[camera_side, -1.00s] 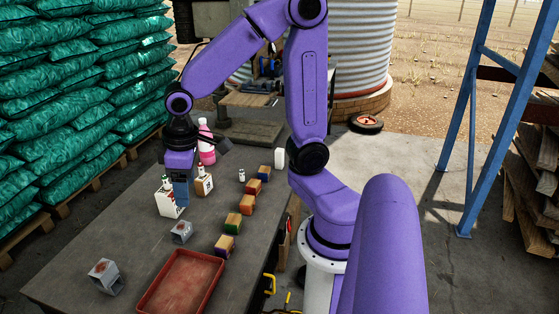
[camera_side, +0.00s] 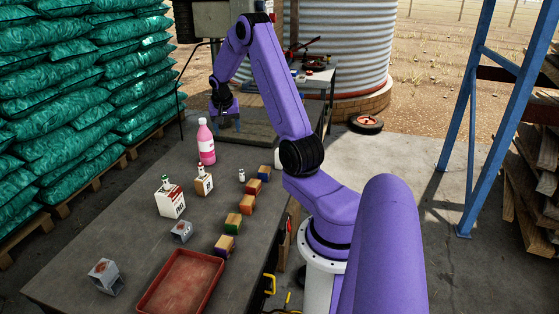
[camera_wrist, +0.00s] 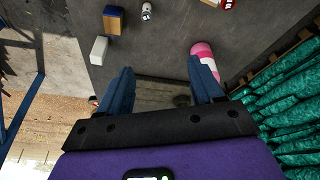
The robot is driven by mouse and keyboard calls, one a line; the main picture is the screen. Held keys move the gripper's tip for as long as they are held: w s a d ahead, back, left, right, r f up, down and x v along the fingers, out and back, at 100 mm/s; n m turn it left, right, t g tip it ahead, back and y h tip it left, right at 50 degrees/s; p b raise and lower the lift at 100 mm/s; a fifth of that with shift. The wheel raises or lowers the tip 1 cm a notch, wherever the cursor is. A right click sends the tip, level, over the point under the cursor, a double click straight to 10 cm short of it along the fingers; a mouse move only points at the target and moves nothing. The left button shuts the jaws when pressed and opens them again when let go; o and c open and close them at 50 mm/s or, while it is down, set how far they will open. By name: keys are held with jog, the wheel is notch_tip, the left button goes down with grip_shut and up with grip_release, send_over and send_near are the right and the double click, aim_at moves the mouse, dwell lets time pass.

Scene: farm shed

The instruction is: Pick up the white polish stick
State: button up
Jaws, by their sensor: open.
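The white polish stick appears to be the white upright block (camera_wrist: 98,50) in the wrist view, near the table edge at left, beside a blue-and-wood block (camera_wrist: 113,19). In the side view my arm mostly hides that spot.
The pink bottle is close to the right finger in the wrist view. Two cartons (camera_side: 170,198) (camera_side: 203,180), a small white bottle (camera_side: 241,175), several coloured blocks (camera_side: 248,204), grey metal pieces (camera_side: 181,232) and a red tray (camera_side: 181,284) stand on the table. Green sacks (camera_side: 60,110) are stacked at left.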

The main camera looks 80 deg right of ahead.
jog(key=s+d+f+m+g, duration=0.1)
jog(key=s+d+f+m, duration=0.15)
jog(key=s+d, duration=0.4)
jog(key=s+d+f+m, duration=0.2)
jog(key=s+d+m, duration=0.1)
jog(key=s+d, duration=0.4)
jog(key=shift+h, duration=0.5)
jog(key=x, duration=1.2)
jog(key=shift+w+d, duration=0.1)
jog(key=shift+d, duration=0.2)
jog(key=shift+a+x, duration=0.15)
jog(key=shift+x, duration=1.15)
jog(key=shift+a+x, duration=0.15)
jog(key=shift+x, duration=1.15)
jog(key=shift+f, duration=0.1)
jog(key=c, duration=1.1)
